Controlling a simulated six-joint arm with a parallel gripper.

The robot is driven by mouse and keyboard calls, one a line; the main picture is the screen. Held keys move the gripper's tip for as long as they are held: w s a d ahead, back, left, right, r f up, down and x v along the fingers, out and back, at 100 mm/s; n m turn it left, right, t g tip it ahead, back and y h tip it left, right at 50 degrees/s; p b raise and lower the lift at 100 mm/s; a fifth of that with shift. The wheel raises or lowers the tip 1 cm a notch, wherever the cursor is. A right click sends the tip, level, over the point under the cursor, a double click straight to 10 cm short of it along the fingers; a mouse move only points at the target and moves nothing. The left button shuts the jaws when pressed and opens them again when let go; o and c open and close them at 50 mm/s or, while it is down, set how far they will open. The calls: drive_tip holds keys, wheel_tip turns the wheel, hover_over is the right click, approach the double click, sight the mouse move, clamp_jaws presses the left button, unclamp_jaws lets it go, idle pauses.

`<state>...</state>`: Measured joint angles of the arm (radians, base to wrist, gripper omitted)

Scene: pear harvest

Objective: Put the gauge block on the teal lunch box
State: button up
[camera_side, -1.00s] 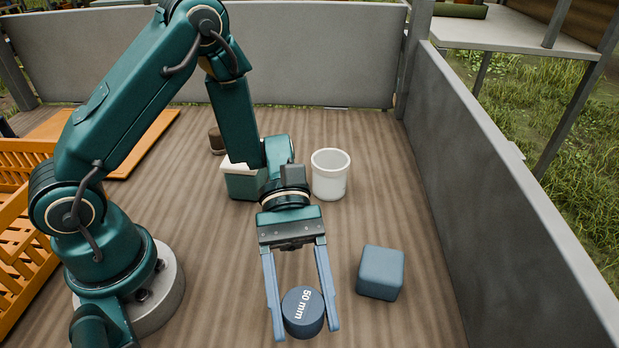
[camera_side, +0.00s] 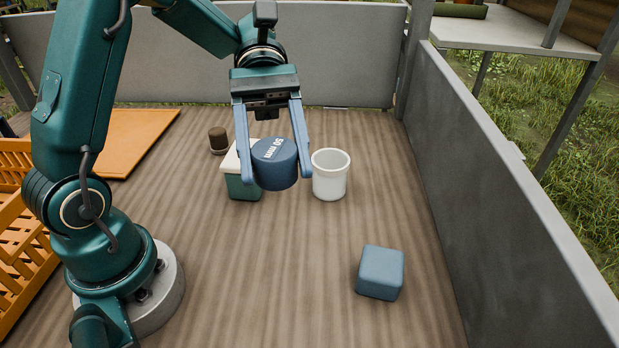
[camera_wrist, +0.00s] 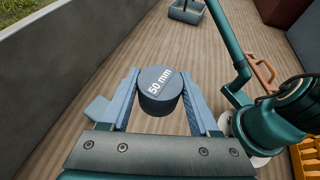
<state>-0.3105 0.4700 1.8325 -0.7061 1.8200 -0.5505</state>
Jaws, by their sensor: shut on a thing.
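The gauge block (camera_side: 274,165) is a dark blue cylinder marked "50 mm". My gripper (camera_side: 277,181) is shut on it and holds it up in the air, slightly tilted. In the wrist view the gauge block (camera_wrist: 160,93) sits between the two fingers of my gripper (camera_wrist: 160,88). The teal lunch box (camera_side: 242,188) has a white lid and stands on the wooden deck. In the side view the held block and the left finger overlap its right part, hiding some of the lid. The lunch box cannot be made out in the wrist view.
A white cup (camera_side: 330,176) stands right of the lunch box. A small brown jar (camera_side: 218,140) stands behind it. A blue-grey cube (camera_side: 380,273) lies at front right. An orange board (camera_side: 135,140) and orange crate (camera_side: 22,235) are at left. Grey walls (camera_side: 500,170) edge the deck.

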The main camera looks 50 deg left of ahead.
sight(274, 149)
wheel_tip(274, 149, up, 6)
drive_tip(key=shift+f, duration=0.1)
drive_tip(key=s+a+f+m+g+y, duration=0.7)
drive_tip(key=s+a+f+m+y, duration=0.3)
drive_tip(key=m+y, duration=0.3)
drive_tip(key=w+a+r+m+t+y, duration=0.4)
drive_tip(key=a+r+m+t+y, duration=0.15)
drive_tip(key=a+m+t, duration=0.4)
drive_tip(key=w+a+r+m+t+y, duration=0.4)
drive_tip(key=a+r+m+t+y, duration=0.15)
drive_tip(key=a+m+t, duration=0.45)
drive_tip(key=w+d+f, duration=0.3)
drive_tip(key=f, duration=0.1)
drive_tip(key=w+d+f+g, duration=0.1)
drive_tip(key=w+d+f, duration=0.1)
drive_tip(key=d+f, duration=0.1)
drive_tip(key=w+d+f+m+g, duration=0.1)
drive_tip(key=w+d+f, duration=0.2)
drive_tip(key=f, duration=0.3)
drive_tip(key=shift+w+y, duration=0.3)
drive_tip(key=shift+w, duration=0.05)
drive_tip(key=shift+a+f, duration=0.1)
drive_tip(key=shift+f, duration=1.95)
